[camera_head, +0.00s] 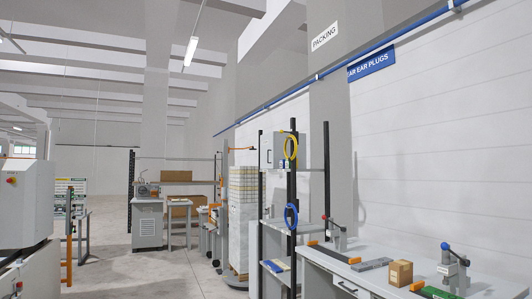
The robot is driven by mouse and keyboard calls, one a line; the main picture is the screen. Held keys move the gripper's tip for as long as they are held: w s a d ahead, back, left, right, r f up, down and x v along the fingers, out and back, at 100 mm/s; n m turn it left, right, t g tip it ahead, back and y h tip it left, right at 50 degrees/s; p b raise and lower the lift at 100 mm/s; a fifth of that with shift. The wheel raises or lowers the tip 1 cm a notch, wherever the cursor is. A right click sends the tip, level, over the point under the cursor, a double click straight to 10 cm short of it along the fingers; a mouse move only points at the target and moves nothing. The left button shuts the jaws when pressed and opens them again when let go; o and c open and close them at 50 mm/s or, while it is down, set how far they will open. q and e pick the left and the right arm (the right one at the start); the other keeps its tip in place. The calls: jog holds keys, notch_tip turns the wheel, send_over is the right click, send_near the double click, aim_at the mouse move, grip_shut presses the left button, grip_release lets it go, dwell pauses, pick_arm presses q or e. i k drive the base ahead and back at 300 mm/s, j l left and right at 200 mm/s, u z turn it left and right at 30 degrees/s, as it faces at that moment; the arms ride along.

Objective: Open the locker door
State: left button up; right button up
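I see nothing that is clearly a locker. A small grey box with a flat front (269,152) is mounted high between the black posts, partly hidden by the near post; its front looks closed. A grey floor cabinet (148,226) with vent slots stands farther back, under a small machine; I cannot tell whether it has a door. Neither of my grippers is in view.
A grey workbench (340,272) at the lower right bears a cardboard box (400,273) and hand presses (455,265). Black posts (292,190) carry yellow and blue coils. A pale stacked column (243,215) stands behind. A white machine (25,200) is at left; the floor between (110,270) is clear.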

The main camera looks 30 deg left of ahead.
aim_at(267, 141)
jog(key=i+j+u, duration=0.7)
jog(key=i+u, duration=0.15)
jog(key=i, duration=0.4)
jog(key=i+u, duration=0.35)
jog(key=i, duration=1.4)
jog(key=i+j, duration=0.1)
jog(key=i, duration=0.9)
jog(key=l+z, duration=0.05)
